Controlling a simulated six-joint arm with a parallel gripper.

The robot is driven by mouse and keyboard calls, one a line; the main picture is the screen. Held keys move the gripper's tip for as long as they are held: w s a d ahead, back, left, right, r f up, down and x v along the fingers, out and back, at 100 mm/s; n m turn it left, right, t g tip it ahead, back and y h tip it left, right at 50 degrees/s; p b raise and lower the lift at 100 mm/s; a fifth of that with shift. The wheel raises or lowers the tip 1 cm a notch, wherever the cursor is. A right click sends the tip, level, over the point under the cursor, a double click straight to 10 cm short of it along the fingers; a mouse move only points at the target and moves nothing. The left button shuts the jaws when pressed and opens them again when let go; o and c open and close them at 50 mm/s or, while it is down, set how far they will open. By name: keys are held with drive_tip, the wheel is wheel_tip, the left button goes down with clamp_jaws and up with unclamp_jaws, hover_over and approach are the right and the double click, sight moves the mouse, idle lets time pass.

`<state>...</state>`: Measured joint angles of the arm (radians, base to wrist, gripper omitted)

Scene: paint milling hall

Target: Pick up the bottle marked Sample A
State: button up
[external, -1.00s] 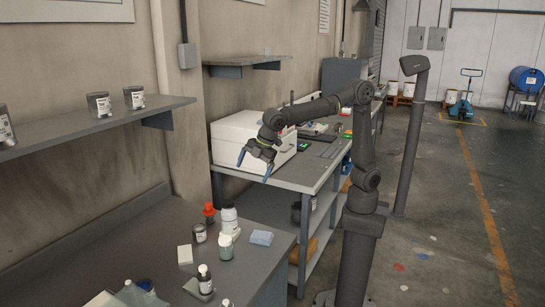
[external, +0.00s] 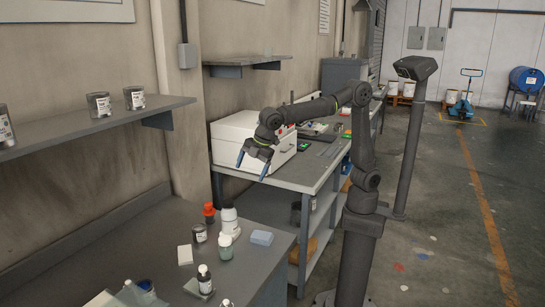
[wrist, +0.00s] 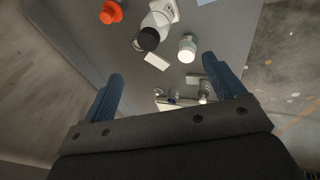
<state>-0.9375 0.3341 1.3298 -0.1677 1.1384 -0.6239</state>
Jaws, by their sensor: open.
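Several small bottles stand on the near grey bench, and their labels are too small to read, so I cannot tell which is Sample A.
A dark-lidded jar (external: 199,235), a white block (external: 185,255) and a pale blue block (external: 261,238) are close to the bottles. A wall shelf (external: 90,128) holds several cans. A white box (external: 225,135) stands on the far bench. The near bench's back left is clear.

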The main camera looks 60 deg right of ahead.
sight(228, 201)
drive_tip(key=w+a+g+h, duration=0.2)
drive_tip(key=w+a+g, duration=0.25)
drive_tip(key=w, duration=0.45)
drive_tip(key=shift+n+t, duration=0.35)
drive_tip(key=shift+n, duration=0.15)
drive_tip(key=f, duration=1.7)
drive_tip(key=shift+s+a+f, duration=0.1)
drive_tip(key=shift+s+f, duration=0.1)
drive_tip(key=shift+f, duration=0.1)
drive_tip(key=c, duration=1.3)
